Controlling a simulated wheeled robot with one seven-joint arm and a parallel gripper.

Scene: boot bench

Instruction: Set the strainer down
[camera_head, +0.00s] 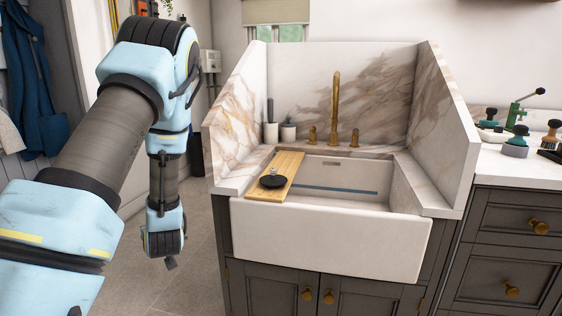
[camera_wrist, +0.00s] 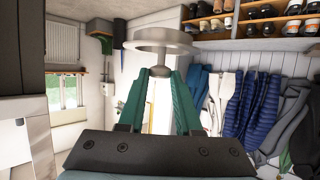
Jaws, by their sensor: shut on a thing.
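The strainer (camera_wrist: 160,47) shows in the wrist view as a round, pale grey metal piece with a short stem. My gripper (camera_wrist: 160,76) has its two green fingers shut on that stem, and the wide round part sits beyond the fingertips. It is held in the air, clear of any surface in view. In the head view my arm hangs at the left, over the floor beside the sink; the fingers and strainer cannot be made out there.
A white sink (camera_head: 330,240) stands right of my arm, with a wooden board (camera_head: 290,163) across its left side. A black round thing (camera_head: 272,182) lies on the board. Brushes (camera_head: 515,145) stand on the right counter (camera_head: 510,170). Coats (camera_wrist: 255,100) hang in the wrist view.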

